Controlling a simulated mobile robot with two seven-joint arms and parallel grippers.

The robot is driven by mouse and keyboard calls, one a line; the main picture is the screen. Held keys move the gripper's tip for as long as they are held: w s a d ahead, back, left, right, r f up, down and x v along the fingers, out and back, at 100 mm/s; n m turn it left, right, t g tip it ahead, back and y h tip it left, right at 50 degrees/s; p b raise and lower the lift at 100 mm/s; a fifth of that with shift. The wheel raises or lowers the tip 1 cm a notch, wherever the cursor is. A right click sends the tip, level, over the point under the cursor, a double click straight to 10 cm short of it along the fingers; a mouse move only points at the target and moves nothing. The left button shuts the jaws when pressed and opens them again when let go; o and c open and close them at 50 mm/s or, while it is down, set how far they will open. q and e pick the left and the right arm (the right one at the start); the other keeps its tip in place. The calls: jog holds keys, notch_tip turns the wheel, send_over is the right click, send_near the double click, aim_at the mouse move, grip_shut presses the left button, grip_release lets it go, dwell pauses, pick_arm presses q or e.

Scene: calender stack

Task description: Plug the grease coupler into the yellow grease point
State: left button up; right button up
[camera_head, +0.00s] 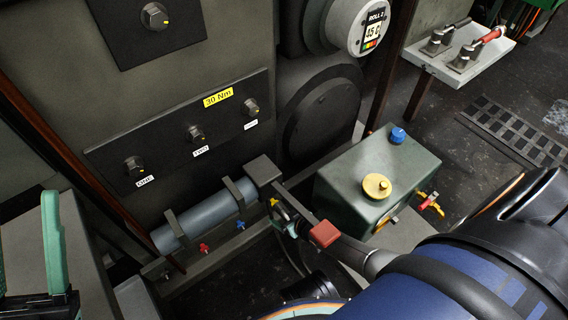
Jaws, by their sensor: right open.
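The yellow grease point (273,202) is a small yellow fitting on the ledge at the right end of a grey cylinder. My right arm reaches in from the lower right, and my right gripper (289,218) is open at or very close to this fitting, with a teal pad showing. The grease coupler cannot be made out clearly, so I cannot tell whether it touches the fitting or lies between the fingers. A teal-edged part (52,242) at the left edge appears to be my left gripper, cut off by the frame, its opening unclear.
A blue fitting (240,225) and a red fitting (204,248) sit left of the yellow one. A red block (323,233) is just right of my right gripper. A green box (350,187) with blue and gold caps stands behind. A knob panel (176,145) is above.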

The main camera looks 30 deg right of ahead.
dwell(0.3)
jog(key=s+p, duration=0.2)
jog(key=s, duration=0.5)
jog(key=shift+d+p, duration=0.25)
jog(key=shift+p, duration=0.05)
dwell(0.7)
